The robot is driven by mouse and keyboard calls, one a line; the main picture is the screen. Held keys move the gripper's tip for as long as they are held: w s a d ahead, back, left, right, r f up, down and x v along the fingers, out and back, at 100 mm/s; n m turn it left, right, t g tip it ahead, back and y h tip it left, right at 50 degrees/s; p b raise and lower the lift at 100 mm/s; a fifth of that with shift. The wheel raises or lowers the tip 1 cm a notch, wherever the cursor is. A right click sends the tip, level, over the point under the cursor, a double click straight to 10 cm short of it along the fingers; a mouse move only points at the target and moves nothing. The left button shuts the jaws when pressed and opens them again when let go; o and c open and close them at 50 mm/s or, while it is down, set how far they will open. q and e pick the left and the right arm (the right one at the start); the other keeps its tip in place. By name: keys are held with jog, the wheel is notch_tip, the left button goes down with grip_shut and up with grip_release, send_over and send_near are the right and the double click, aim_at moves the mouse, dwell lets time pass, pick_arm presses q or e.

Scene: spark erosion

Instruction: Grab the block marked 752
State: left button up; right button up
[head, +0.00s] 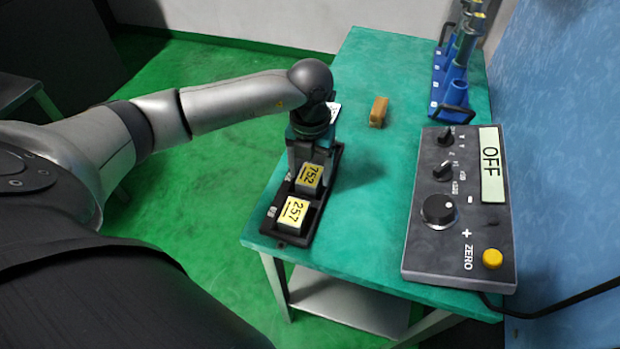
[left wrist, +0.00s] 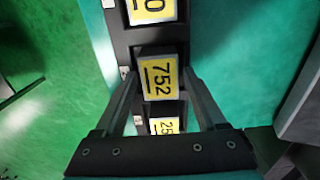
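The block marked 752 (head: 310,178) has a yellow top and sits in the middle of a black holder (head: 273,228) on the green table. It also shows in the left wrist view (left wrist: 160,80). My left gripper (head: 304,158) is over the holder, pointing down at this block. In the left wrist view its two fingers (left wrist: 163,76) are apart, one on each side of the 752 block. I cannot tell whether they touch it. My right gripper is in neither view.
A block marked 257 (head: 293,214) sits at the holder's near end. Another yellow-topped block (left wrist: 153,10) sits beyond 752. A brown block (head: 378,111) lies on the table (head: 370,215). A control box (head: 427,225) reading OFF and a blue rack (head: 455,93) stand to the right.

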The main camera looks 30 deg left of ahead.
pick_arm(q)
grip_shut()
dwell(0.3)
jog(key=shift+r, duration=0.1)
